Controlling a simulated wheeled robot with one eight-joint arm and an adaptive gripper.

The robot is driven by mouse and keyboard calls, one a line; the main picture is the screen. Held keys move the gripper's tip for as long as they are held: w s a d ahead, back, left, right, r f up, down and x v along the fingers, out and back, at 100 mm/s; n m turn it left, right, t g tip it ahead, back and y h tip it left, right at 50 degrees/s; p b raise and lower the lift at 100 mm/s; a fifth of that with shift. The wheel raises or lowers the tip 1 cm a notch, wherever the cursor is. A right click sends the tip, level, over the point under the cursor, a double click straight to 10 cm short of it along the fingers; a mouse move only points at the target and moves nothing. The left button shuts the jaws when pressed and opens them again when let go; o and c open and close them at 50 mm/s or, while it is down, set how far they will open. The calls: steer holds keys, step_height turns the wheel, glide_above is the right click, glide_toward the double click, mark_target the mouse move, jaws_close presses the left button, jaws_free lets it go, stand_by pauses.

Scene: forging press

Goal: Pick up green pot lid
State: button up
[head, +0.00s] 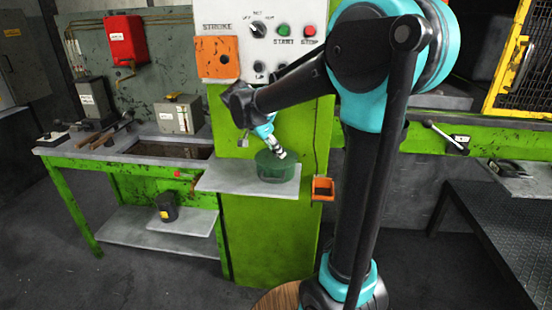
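The green pot lid (272,172) is a dark green, round, see-through piece on the small grey shelf (222,178) at the front of the green press. My gripper (280,155) points down and to the right, with its tip at the lid's upper edge. The tip overlaps the lid in this view. I cannot tell whether it touches the lid, or whether the fingers are open or shut. Any knob or handle on the lid is too small to make out.
The press's control panel (258,42) with buttons rises behind the shelf. A small orange box (323,188) is fixed right of the shelf. A green workbench (72,165) with tools stands at left, and a dark table (505,225) at right. The shelf's left part is bare.

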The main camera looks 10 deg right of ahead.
jaws_close()
steer(key=shift+s+r, duration=0.1)
